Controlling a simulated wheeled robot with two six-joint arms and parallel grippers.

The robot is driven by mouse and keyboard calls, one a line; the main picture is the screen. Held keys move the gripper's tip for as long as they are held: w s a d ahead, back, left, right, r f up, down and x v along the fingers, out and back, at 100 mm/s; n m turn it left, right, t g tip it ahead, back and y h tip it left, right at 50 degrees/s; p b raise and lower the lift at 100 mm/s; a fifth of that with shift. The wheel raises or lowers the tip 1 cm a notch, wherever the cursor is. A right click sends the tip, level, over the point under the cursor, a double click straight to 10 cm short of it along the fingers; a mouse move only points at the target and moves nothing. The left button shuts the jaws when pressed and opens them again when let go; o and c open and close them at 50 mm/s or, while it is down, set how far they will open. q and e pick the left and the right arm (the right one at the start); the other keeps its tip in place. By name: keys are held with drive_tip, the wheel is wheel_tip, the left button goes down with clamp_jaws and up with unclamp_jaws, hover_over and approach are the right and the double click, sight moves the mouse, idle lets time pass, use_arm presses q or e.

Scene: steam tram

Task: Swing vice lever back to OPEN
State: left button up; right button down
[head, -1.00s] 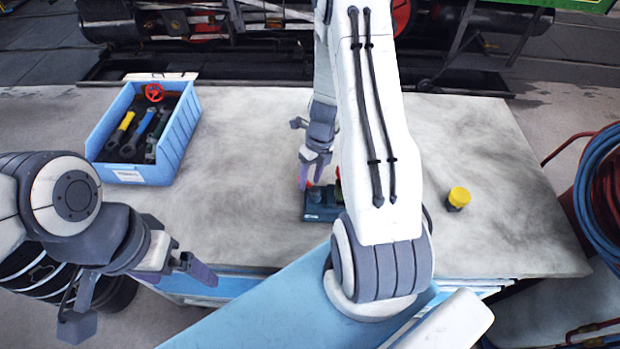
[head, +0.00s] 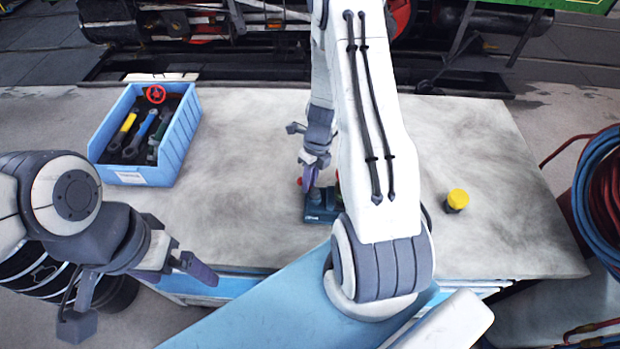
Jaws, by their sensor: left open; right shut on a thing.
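The vice (head: 318,209) is a dark blue-grey block on the workbench (head: 240,217), partly hidden behind my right arm. A small red part (head: 299,181), which looks like the lever's knob, shows just left of my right gripper's fingers. My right gripper (head: 312,186) points down at the vice and is shut on what looks like the lever; the grip itself is mostly hidden. My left gripper (head: 140,300) is open and empty, in front of the bench's front left edge, away from the vice.
A blue bin (head: 172,150) with several tools and a red handwheel (head: 155,94) stands at the bench's back left. A yellow-capped part (head: 457,200) stands on the right. Blue and red hoses (head: 600,190) hang beyond the right edge. The bench middle-left is clear.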

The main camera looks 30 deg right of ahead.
drive_tip(key=n+p, duration=0.1)
drive_tip(key=n, duration=0.1)
drive_tip(key=a+n+p, duration=0.1)
drive_tip(key=n+p, duration=0.1)
drive_tip(key=shift+r+g, duration=0.15)
drive_tip(key=shift+g, duration=0.25)
drive_tip(key=n, duration=0.2)
drive_tip(key=n+p, duration=0.1)
drive_tip(key=shift+s+a+h, duration=0.15)
drive_tip(key=shift+a+h, duration=0.1)
drive_tip(key=shift+h, duration=0.05)
drive_tip(key=shift+s+a+n+g, duration=0.15)
drive_tip(key=shift+n+g, duration=0.15)
drive_tip(key=shift+n, duration=0.7)
drive_tip(key=shift+s+a+n+h, duration=0.15)
drive_tip(key=shift+n+h, duration=0.15)
drive_tip(key=shift+n, duration=0.6)
drive_tip(key=n, duration=0.2)
drive_tip(key=shift+s+a+f+n+h, duration=0.2)
drive_tip(key=shift+s+n+h, duration=0.1)
drive_tip(key=shift+n, duration=0.1)
drive_tip(key=shift+s+n+h+b, duration=0.2)
drive_tip(key=shift+n+b, duration=0.6)
drive_tip(key=shift+n, duration=0.25)
drive_tip(key=shift+s+n+h+b, duration=0.2)
drive_tip(key=shift+n+b, duration=0.6)
drive_tip(key=shift+n, duration=0.25)
drive_tip(key=shift+r, duration=0.1)
